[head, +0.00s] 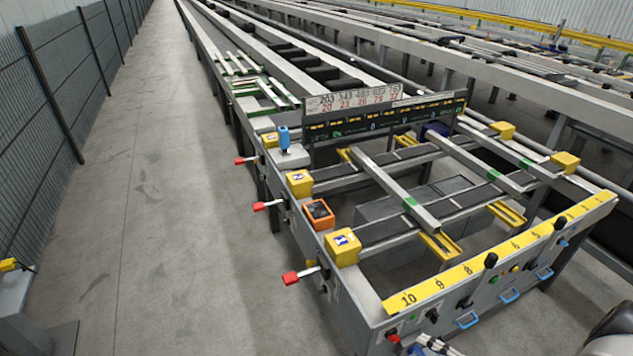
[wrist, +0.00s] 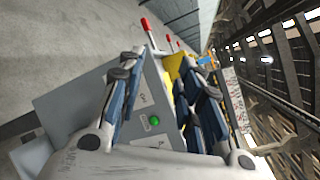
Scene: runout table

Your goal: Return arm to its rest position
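My gripper (wrist: 160,68) shows in the wrist view with its two dark and blue fingers spread apart. A grey panel of the runout table (wrist: 151,92) is visible through the gap, and nothing is held between the fingers. In the head view, a small part of what looks like my gripper (head: 432,347) shows at the bottom edge, by the near corner of the runout table (head: 362,318). A rounded part of my arm shows at the lower right. Most of the arm is out of view.
Red-handled levers (head: 291,278) stick out from the table's left side. Black knobs and blue handles (head: 467,320) stand out from its front panel. A green button (wrist: 154,121) lies behind the finger gap. The floor (head: 160,200) left of the table is clear up to a mesh fence (head: 50,100).

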